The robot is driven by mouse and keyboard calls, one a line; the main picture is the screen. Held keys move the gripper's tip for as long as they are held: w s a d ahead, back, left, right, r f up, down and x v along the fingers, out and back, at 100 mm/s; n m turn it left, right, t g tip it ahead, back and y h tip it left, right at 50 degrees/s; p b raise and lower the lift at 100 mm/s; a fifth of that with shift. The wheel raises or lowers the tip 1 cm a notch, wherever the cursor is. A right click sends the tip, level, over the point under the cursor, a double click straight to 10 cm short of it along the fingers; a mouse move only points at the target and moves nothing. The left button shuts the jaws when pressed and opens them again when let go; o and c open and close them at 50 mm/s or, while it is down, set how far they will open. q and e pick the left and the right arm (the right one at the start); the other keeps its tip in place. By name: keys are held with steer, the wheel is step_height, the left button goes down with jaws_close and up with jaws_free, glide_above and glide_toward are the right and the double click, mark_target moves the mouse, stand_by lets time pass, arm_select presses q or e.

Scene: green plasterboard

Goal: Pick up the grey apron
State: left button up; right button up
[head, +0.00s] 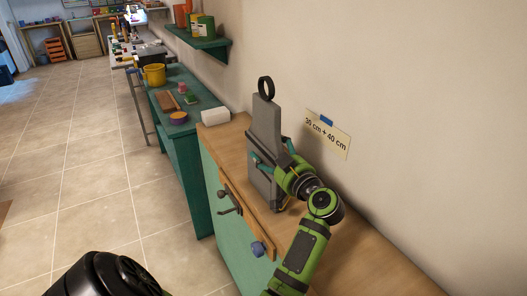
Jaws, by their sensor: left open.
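A tall, flat grey piece, which I take to be the grey apron (266,118), stands upright at the wall side of the wooden worktop. A black ring (265,88) shows at its top. My left gripper (264,154) is open right at the apron's front, with its fingers over the middle of it. I cannot tell whether the fingers touch it or are around its edge. My wrist hides part of the apron's right side. My right gripper is not in view.
The wooden worktop (355,262) runs along the wall. A white block (215,116) lies at its far end. A green bench (187,88) with a yellow pot (154,74) stands beyond. A note (328,134) is on the wall. The tiled floor (80,170) at left is clear.

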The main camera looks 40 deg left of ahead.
arm_select(q)
steer(key=shift+w, duration=0.1)
steer(key=shift+s+d+r, duration=0.2)
steer(key=c, duration=0.3)
steer(key=shift+s+d, duration=0.1)
steer(key=c, duration=1.2)
steer(key=shift+o, duration=0.2)
